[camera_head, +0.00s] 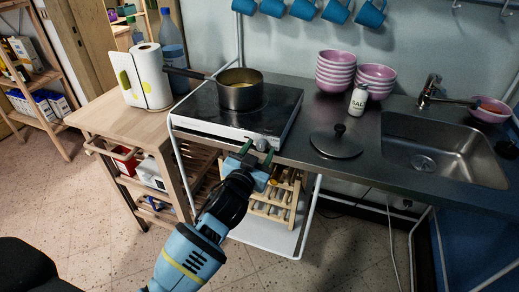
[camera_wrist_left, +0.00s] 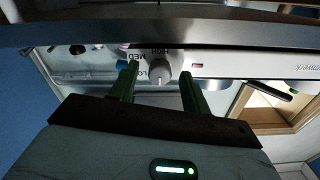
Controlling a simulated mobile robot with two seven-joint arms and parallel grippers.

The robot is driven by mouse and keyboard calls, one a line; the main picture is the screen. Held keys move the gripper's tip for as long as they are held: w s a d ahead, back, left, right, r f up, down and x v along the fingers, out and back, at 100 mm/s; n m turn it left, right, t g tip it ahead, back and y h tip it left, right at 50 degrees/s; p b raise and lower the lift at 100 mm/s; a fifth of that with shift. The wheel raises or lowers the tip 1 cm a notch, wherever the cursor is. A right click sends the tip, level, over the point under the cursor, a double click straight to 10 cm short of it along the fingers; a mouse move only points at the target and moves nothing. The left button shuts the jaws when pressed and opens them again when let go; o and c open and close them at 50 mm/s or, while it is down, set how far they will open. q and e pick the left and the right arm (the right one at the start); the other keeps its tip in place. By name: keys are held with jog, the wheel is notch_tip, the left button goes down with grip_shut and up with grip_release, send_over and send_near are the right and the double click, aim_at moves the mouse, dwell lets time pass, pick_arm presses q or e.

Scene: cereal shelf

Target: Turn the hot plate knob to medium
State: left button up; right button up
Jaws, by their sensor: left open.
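The hot plate (camera_head: 213,125) stands on the counter with a saucepan (camera_head: 240,92) on it. Its grey round knob (camera_wrist_left: 160,77) is on the front panel, with HIGH, MED and LO printed beside it, seen upside down in the left wrist view. The knob (camera_head: 261,145) is small in the head view, and its pointer setting is hard to read. My left gripper (camera_head: 257,152) is at the hot plate's front edge. In the left wrist view its green fingers (camera_wrist_left: 158,84) are open, one on each side of the knob, with gaps visible. My right gripper is not in view.
A black lid (camera_head: 337,143), a salt shaker (camera_head: 358,99) and pink bowls (camera_head: 336,72) stand right of the hot plate, before the sink (camera_head: 446,146). A paper towel roll (camera_head: 143,78) and a bottle (camera_head: 172,50) stand on the wooden cart (camera_head: 100,112) at left.

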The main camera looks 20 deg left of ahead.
pick_arm(q)
jog(key=shift+w, duration=0.5)
jog(key=c, duration=1)
